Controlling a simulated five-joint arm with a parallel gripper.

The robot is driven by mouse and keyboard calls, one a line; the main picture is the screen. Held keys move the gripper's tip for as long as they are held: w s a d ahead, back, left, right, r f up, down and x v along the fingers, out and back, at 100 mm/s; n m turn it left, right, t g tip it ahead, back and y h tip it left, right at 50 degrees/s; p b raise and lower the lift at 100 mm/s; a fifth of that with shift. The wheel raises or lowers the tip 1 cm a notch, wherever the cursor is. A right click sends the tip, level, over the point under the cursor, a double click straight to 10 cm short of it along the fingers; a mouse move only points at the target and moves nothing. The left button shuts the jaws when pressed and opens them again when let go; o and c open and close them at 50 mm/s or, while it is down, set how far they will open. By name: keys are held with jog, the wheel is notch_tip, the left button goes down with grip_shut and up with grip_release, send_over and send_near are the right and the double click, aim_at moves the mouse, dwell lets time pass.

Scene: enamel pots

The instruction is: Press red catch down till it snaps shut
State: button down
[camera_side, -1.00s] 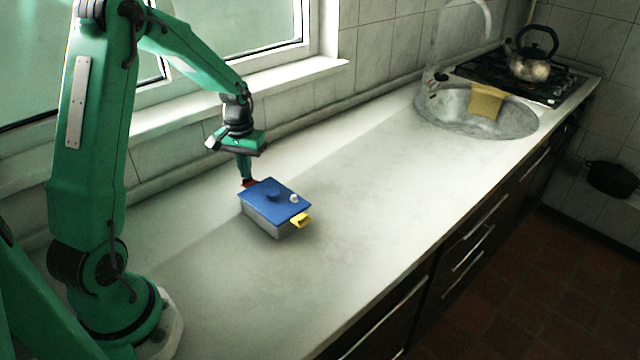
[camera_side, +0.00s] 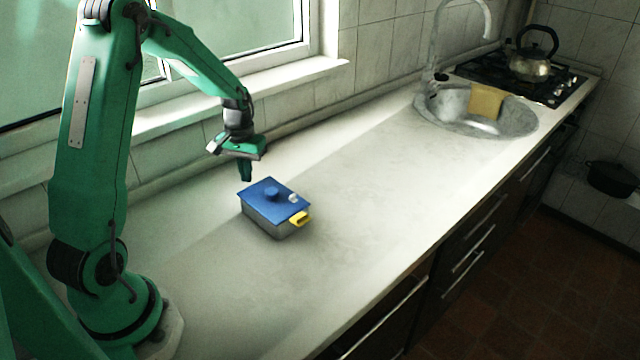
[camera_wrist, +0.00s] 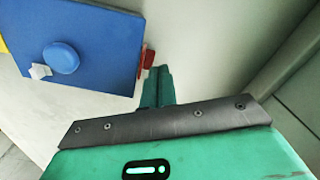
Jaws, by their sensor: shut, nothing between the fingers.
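A pot with a flat blue lid (camera_side: 287,192) and grey sides stands on the counter; the lid also fills the upper left of the wrist view (camera_wrist: 100,30). The red catch (camera_wrist: 149,60) sits at the lid's edge in the wrist view. In the side view it is not visible, the lid's far edge being in the way. My gripper (camera_side: 245,179) is shut and empty, pointing down just behind the pot's far left edge. In the wrist view its fingertips (camera_wrist: 160,71) are right beside the red catch; I cannot tell whether they touch it.
A yellow catch (camera_side: 300,218) is on the pot's near right side. The lid carries a round blue knob (camera_wrist: 62,58) and a small white piece (camera_wrist: 40,71). The wall and window sill run behind my gripper. The counter (camera_side: 370,200) to the right is clear up to the sink.

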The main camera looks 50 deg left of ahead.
jog(key=shift+r, duration=0.15)
notch_tip(320, 180, up, 7)
dwell(1.3)
jog(key=s+d+r+m+t, duration=0.3)
jog(key=s+d+r, duration=0.2)
jog(key=d+r, duration=0.55)
jog(key=s+d+r+m+t, duration=0.2)
jog(key=s+d+m, duration=0.1)
jog(key=s+d, duration=0.6)
jog(key=shift+s+d+t, duration=0.25)
jog(key=shift+s+t, duration=0.05)
jog(key=shift+s, duration=0.8)
jog(key=shift+w, duration=0.1)
dwell(0.6)
